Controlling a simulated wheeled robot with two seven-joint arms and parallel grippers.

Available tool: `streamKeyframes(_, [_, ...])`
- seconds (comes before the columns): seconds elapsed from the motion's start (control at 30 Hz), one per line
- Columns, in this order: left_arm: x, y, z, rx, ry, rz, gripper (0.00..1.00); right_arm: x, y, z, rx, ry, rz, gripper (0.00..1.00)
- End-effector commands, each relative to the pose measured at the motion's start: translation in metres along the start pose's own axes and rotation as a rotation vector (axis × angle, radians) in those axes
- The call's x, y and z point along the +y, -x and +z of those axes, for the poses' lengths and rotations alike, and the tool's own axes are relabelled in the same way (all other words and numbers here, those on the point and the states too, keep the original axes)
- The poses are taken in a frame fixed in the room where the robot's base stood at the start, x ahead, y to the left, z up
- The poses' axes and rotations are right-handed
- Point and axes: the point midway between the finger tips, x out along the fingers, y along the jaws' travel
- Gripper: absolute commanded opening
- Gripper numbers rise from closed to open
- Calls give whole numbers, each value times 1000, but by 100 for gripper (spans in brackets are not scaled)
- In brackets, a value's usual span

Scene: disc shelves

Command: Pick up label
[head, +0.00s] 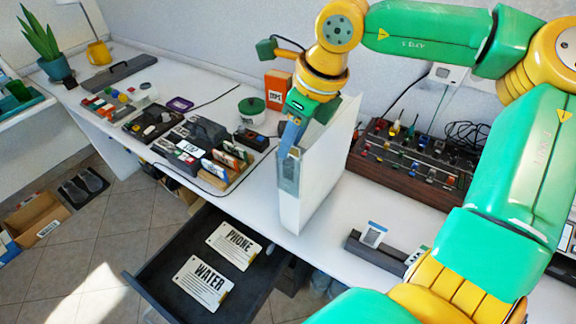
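My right gripper (291,138) points down at the front edge of an upright white panel (320,172) on the desk, above and to the right of the drawer. A blue-grey piece (288,172) shows just below its fingers, against the panel's edge. The fingers are small and partly hidden, so I cannot tell whether they are open or shut on it. My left gripper is not in view.
The open drawer (150,286) juts out below the white desk. Left of the panel are an organizer with upright cards (222,168), a green-lidded tub (251,108) and an orange box (277,88). Right of it are a wooden control box (410,160) and a dark rail (376,252).

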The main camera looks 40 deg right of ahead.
Motion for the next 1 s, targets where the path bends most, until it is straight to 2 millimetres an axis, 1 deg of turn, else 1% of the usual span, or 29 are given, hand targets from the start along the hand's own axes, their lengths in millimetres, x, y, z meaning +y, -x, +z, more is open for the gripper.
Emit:
streamKeyframes(0.13, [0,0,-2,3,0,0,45,0,0,0,0,0,0,39])
streamKeyframes(0.17, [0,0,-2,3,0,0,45,0,0,0,0,0,0,31])
streamKeyframes(0.2, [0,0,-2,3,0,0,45,0,0,0,0,0,0,20])
streamKeyframes(0.27, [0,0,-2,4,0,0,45,0,0,0,0,0,0,4])
streamKeyframes(0.3, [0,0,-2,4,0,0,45,0,0,0,0,0,0,0])
streamKeyframes(1.0, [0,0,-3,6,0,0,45,0,0,0,-1,0,1,0])
